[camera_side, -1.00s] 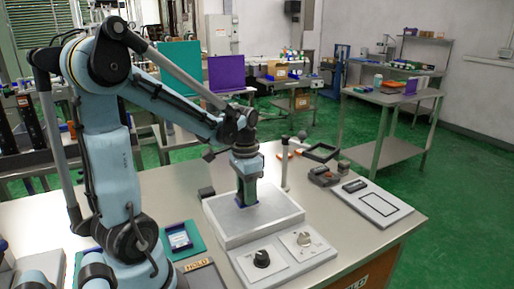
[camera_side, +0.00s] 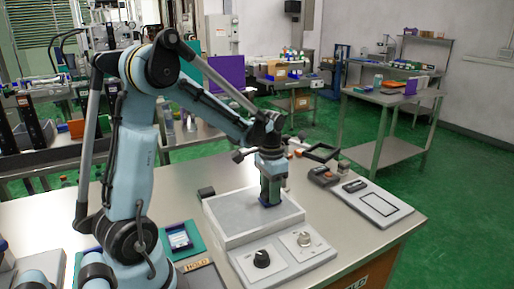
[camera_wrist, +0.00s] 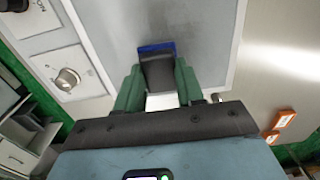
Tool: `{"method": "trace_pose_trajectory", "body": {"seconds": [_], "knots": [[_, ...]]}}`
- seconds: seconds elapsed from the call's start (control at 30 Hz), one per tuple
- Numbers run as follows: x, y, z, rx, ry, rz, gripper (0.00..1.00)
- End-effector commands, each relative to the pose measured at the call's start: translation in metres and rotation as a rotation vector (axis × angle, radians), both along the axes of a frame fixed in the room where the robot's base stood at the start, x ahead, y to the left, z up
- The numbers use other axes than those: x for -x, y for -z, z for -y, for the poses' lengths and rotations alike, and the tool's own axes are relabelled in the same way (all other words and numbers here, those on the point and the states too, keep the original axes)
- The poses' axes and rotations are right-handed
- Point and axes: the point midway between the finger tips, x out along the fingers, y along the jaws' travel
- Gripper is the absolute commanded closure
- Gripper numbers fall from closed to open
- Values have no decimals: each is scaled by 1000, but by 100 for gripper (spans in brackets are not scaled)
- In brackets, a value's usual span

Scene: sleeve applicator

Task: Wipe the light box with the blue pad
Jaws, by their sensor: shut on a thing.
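The light box (camera_side: 226,212) is a pale grey, flat-topped box in the middle of the bench. Its grey top also fills the upper middle of the wrist view (camera_wrist: 108,22). My gripper (camera_side: 269,192) points down over the right part of the top. In the wrist view its green fingers (camera_wrist: 158,80) are shut on a dark block, the back of the blue pad (camera_wrist: 156,47), whose blue edge shows at the far side. The pad is low at the top surface and appears to touch it; its underside is hidden.
A panel with a black knob (camera_side: 261,259) and a silver knob (camera_side: 303,240) adjoins the box's front. A small black block (camera_side: 206,192) stands at its left. A white tray (camera_side: 388,213) and a black-framed stand (camera_side: 322,152) are to the right. A teal tray (camera_side: 196,246) lies left.

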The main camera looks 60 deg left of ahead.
Motion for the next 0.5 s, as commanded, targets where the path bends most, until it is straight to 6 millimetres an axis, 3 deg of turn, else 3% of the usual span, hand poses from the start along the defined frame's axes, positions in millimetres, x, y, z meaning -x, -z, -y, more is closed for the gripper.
{"method": "trace_pose_trajectory", "body": {"seconds": [0.07, 0.5], "knots": [[-8, 3, 0, 0, 1, 0, 96], [37, 1, 0, 0, -1, -1, 96]]}}
